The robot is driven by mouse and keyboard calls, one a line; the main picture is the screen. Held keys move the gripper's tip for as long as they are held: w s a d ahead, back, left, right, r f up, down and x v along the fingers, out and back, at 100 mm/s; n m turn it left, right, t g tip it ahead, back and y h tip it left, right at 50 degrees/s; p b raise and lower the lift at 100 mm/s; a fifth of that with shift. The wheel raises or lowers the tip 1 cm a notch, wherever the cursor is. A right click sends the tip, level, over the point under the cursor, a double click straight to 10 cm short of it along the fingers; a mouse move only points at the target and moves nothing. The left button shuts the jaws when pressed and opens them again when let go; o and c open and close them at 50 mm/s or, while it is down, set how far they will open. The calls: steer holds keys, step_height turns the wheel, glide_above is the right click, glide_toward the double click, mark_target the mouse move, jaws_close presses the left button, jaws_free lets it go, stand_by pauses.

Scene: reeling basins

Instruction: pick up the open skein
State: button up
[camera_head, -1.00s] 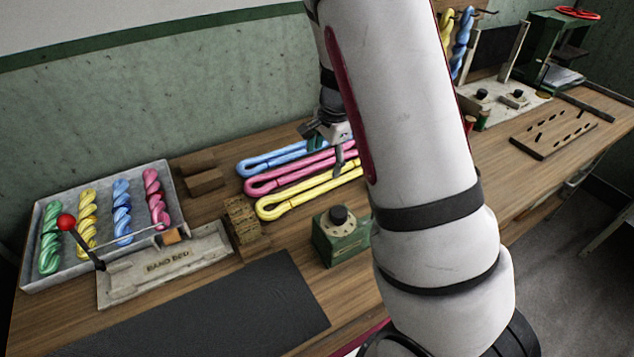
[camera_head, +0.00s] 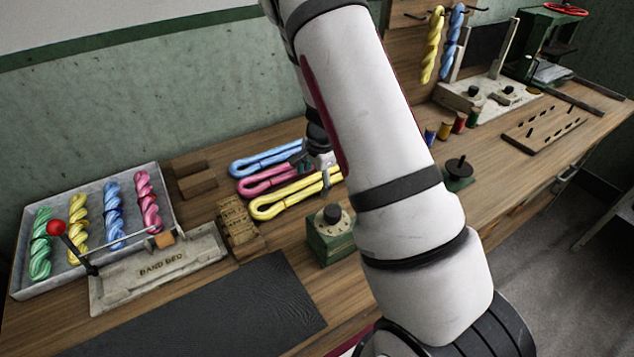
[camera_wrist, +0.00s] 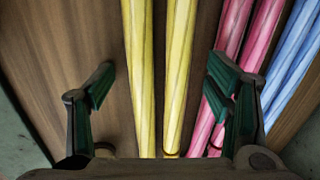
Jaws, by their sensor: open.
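Three open skeins lie side by side on the bench: blue (camera_head: 262,160), pink (camera_head: 262,182) and yellow (camera_head: 285,201). They are long flat loops. My gripper (camera_head: 318,166) is over their right part in the head view, partly hidden by my arm. In the wrist view my gripper (camera_wrist: 160,85) is open, with the yellow skein (camera_wrist: 163,60) running between its fingers. The right finger overlaps the pink skein (camera_wrist: 229,45) in that view. The blue skein (camera_wrist: 296,55) is farther right, outside the fingers. I cannot tell the exact height above the bench.
A tray (camera_head: 22,275) of twisted skeins and a band bed (camera_head: 165,268) stand at left. A green block with a black knob (camera_head: 332,230) stands in front of the skeins. Wooden blocks (camera_head: 240,228) lie to their left. Several small spools (camera_head: 445,130) stand to the right.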

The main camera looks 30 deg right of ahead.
steer(key=shift+c, duration=0.2)
steer(key=c, duration=1.2)
